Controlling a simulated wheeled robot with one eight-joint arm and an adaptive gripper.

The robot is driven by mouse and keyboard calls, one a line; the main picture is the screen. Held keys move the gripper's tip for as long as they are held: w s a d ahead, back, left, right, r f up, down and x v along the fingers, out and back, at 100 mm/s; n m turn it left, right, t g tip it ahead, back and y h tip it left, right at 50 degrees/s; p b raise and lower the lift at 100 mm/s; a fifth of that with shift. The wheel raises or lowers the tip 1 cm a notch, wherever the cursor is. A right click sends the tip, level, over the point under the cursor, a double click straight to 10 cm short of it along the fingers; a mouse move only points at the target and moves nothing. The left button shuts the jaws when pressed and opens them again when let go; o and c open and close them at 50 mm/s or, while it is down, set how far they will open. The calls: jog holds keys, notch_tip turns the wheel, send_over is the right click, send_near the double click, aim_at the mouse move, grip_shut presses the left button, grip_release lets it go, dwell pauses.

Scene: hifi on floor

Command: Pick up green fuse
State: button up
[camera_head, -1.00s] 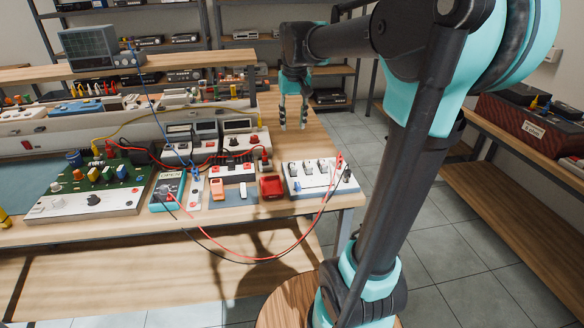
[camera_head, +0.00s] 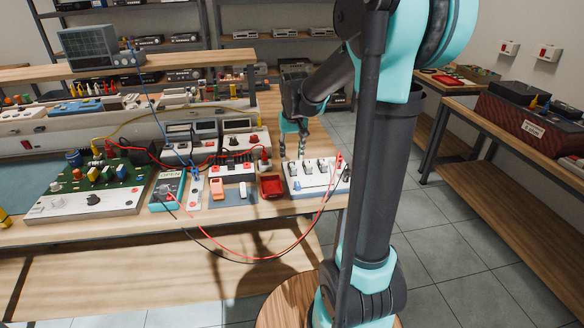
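My gripper (camera_head: 292,152) points down just behind the white switch panel (camera_head: 320,187) at the bench's right end. Its two dark fingers are apart with nothing visible between them. I cannot make out a green fuse for certain. Small coloured blocks, among them orange and yellow ones (camera_head: 94,174), stand on the green circuit board (camera_head: 125,182) at the left of the bench, far from my gripper. Any green block is too small to tell from the board.
A red open box (camera_head: 271,187) sits left of the switch panel. A teal tester (camera_head: 166,188) reading OPEN lies right of the board. Red and black leads loop over the bench's front edge. Meters (camera_head: 207,140) stand behind. A second bench (camera_head: 500,140) is at right.

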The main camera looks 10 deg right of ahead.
aim_at(292, 165)
jog(key=shift+w+d+f, duration=0.1)
jog(key=shift+w+f, duration=0.1)
jog(key=shift+f, duration=0.8)
jog(key=shift+w+f, duration=0.15)
jog(key=shift+f, duration=0.8)
jog(key=shift+c, duration=0.2)
grip_shut()
